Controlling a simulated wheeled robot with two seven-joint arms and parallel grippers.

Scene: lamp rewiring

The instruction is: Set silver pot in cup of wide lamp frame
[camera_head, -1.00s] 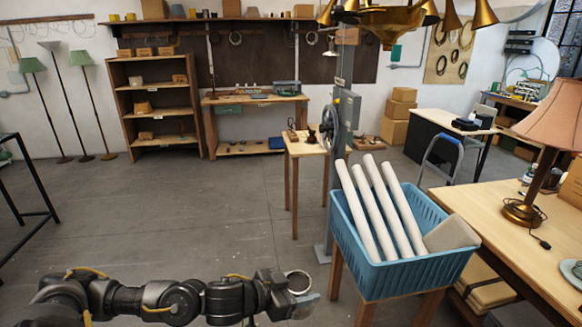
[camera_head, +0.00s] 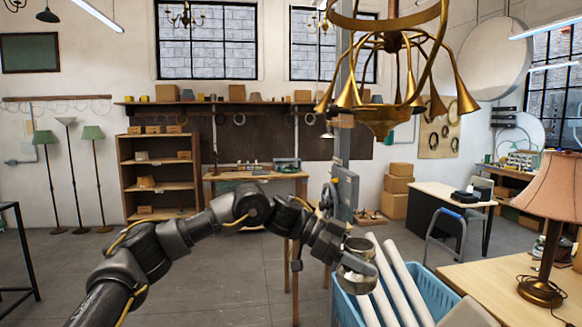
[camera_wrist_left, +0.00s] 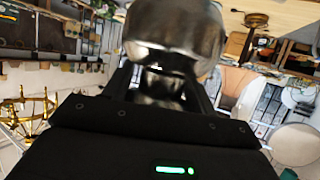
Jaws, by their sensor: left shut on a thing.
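The silver pot (camera_head: 353,284) is a small shiny metal piece held at the end of my left arm, in front of the blue basket; the fingers cover part of it. My left gripper (camera_head: 357,265) is shut on it. The pot fills the upper middle of the left wrist view (camera_wrist_left: 175,32). The wide lamp frame (camera_head: 401,45) is a brass hanging fixture with curved bands, several horn-shaped arms and a bowl-like low centre. It hangs above and slightly right of my left gripper, clearly apart from the pot. Which part is its cup is unclear. My right gripper is out of view.
A blue basket (camera_head: 438,288) with white tubes (camera_head: 408,292) stands just below and right of the gripper. A grey post (camera_head: 343,150) with a box rises behind it. A wooden table (camera_head: 495,282) with a pink-shaded lamp (camera_head: 555,190) is at right. Open floor lies left.

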